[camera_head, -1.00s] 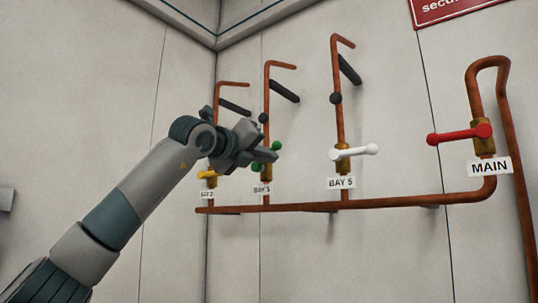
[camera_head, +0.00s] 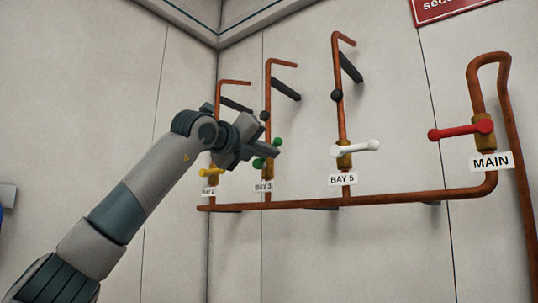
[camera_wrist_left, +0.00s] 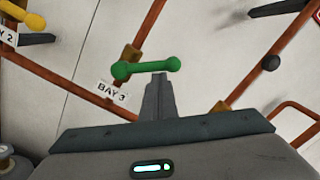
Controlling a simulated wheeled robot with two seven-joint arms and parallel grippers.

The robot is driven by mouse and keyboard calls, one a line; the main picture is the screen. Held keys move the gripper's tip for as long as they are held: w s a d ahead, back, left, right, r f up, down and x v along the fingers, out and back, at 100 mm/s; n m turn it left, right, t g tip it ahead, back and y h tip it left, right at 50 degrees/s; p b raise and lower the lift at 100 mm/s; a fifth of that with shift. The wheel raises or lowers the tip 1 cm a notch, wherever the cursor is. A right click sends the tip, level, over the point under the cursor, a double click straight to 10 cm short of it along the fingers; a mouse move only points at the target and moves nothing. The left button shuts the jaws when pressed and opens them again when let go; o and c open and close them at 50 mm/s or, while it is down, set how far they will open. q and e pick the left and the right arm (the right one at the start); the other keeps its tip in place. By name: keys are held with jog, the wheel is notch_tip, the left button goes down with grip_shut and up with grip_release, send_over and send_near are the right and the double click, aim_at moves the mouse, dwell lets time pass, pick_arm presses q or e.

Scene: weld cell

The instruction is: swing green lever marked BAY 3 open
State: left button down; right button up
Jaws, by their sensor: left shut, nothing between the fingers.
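The green lever (camera_head: 278,142) is a short bar with round knobs, mounted across a copper pipe above the label BAY 3 (camera_head: 263,187). My left gripper (camera_head: 276,152) is in front of it and hides its middle in the head view. In the left wrist view the whole green lever (camera_wrist_left: 146,67) shows, lying across the pipe, with the BAY 3 label (camera_wrist_left: 112,91) below left. The shut, empty fingertips (camera_wrist_left: 160,78) are just below its right knob; I cannot tell whether they touch. My right gripper is out of view.
A yellow lever (camera_head: 210,172) is on the pipe to the left. A white lever (camera_head: 356,147) marked BAY 5 and a red lever (camera_head: 460,131) marked MAIN are to the right. A horizontal copper pipe (camera_head: 390,199) runs below them. Dark rods (camera_head: 285,89) stick out above.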

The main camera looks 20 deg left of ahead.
pick_arm(q)
jog(key=shift+w+a+r+n+b, duration=0.2)
jog(key=shift+a+r+n+b, duration=0.4)
jog(key=shift+n, duration=1.15)
jog(key=shift+w+a+r+n+b, duration=0.25)
jog(key=shift+a+r+n+b, duration=0.35)
jog(key=shift+n, duration=1.2)
jog(key=shift+w+a+r+n+b, duration=0.3)
jog(key=shift+a+r+n, duration=0.55)
jog(key=shift+n, duration=0.9)
jog(key=shift+s+d, duration=0.1)
